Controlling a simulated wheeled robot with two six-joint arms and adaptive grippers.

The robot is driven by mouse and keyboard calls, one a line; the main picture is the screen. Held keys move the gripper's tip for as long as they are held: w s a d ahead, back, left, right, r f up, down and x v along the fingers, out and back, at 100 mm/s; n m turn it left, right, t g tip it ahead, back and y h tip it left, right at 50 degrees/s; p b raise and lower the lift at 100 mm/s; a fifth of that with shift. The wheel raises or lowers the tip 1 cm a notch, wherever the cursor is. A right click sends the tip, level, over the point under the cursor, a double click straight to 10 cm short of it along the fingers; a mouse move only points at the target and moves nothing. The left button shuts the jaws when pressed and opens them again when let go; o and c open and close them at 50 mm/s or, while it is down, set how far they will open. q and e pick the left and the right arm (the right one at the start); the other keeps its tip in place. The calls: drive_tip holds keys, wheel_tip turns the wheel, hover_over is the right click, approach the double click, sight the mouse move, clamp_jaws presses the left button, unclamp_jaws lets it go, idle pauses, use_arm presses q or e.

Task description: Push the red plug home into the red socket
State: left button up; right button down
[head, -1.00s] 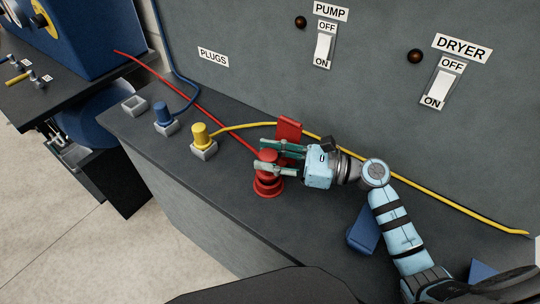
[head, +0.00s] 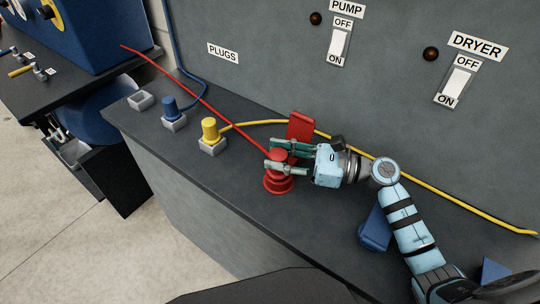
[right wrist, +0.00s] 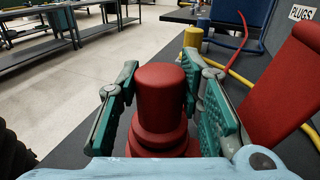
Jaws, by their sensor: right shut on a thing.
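The red plug (head: 278,155) stands about upright over the round, stepped red socket (head: 278,185) on the dark bench. My right gripper (head: 276,158) is shut on the plug, with one finger on each side of it. In the right wrist view the plug (right wrist: 160,95) sits between the green finger pads, its domed top uncovered. Wider red rings show below it. Whether a gap is left between plug and socket cannot be told. My left gripper is not in view.
A red upright plate (head: 301,127) stands just behind the gripper. A yellow plug (head: 209,130), a blue plug (head: 170,107) and an empty grey socket (head: 140,100) are to the left. A yellow cable (head: 440,203) runs behind my arm. A blue block (head: 375,228) lies near it.

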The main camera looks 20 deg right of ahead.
drive_tip(key=shift+s+a+f, duration=0.1)
drive_tip(key=shift+a+f, duration=0.25)
drive_tip(key=shift+f, duration=0.3)
drive_tip(key=c, duration=1)
unclamp_jaws()
drive_tip(key=shift+m, duration=0.3)
drive_tip(key=shift+c, duration=0.2)
drive_tip(key=shift+d+f, duration=0.1)
drive_tip(key=shift+d, duration=0.25)
drive_tip(key=v, duration=0.2)
drive_tip(key=r+v, duration=0.1)
drive_tip(key=v, duration=0.2)
drive_tip(key=shift+s+d, duration=0.1)
drive_tip(key=shift+d, duration=0.1)
drive_tip(key=shift+s+d+r, duration=0.1)
drive_tip(key=shift+s+r, duration=0.05)
drive_tip(key=shift+s, duration=0.05)
drive_tip(key=shift+d+r, duration=0.15)
drive_tip(key=shift+d, duration=0.3)
drive_tip(key=shift+s+p, duration=0.1)
drive_tip(key=shift+p, duration=0.2)
